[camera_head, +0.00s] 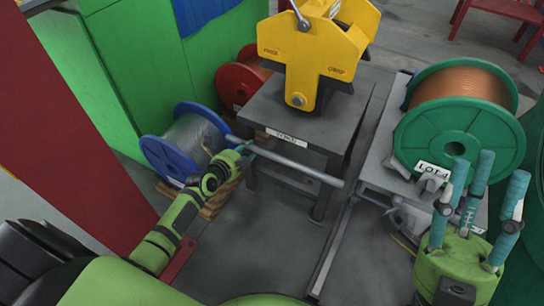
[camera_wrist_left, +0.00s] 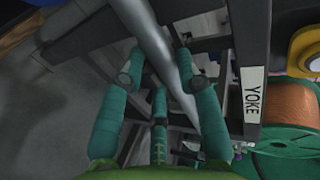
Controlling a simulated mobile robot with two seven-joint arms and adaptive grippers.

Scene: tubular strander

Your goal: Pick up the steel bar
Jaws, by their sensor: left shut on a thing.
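The steel bar (camera_head: 300,168) is a long, smooth grey rod. In the head view it runs slantwise in front of the dark stand (camera_head: 268,104) with the YOKE label. My left gripper (camera_head: 246,149) is shut on the bar near its left end; most of the bar sticks out to the right. In the left wrist view the bar (camera_wrist_left: 150,40) passes between the teal fingers of my left gripper (camera_wrist_left: 155,85). I cannot tell whether the bar touches the stand. My right gripper (camera_head: 478,190) is at the lower right, fingers up and spread, open and empty.
A yellow yoke block (camera_head: 310,50) stands on the dark stand. A blue spool (camera_head: 187,143) and a red spool (camera_head: 236,85) sit to the left. A green copper spool (camera_head: 450,137) stands on the right, near my right gripper. The floor (camera_head: 265,240) in front is clear.

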